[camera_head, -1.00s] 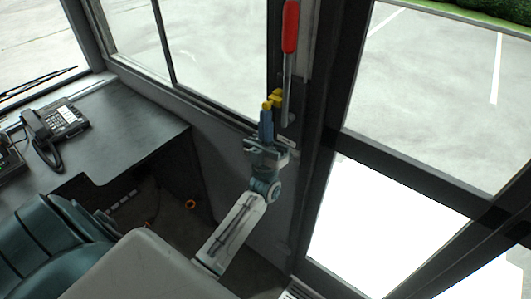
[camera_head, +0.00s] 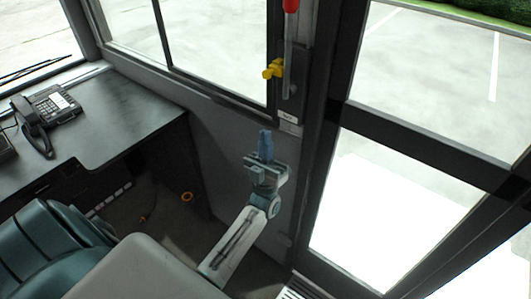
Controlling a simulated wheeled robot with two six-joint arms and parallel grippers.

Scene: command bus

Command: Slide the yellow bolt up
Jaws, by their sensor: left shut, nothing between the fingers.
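The yellow bolt (camera_head: 273,68) sits on the dark door post, beside the lower part of a grey lever (camera_head: 288,62) with a red grip (camera_head: 291,5) cut by the top edge. My left gripper (camera_head: 265,134) is below the bolt and apart from it, in front of the grey wall panel. Its blue fingers point up and are shut with nothing between them. My right gripper is not in view.
A small white label (camera_head: 289,119) is on the post below the lever. A dark desk (camera_head: 120,120) with a black telephone (camera_head: 48,112) is at the left, and a teal seat (camera_head: 45,250) at the lower left. Glass door panes (camera_head: 430,90) fill the right.

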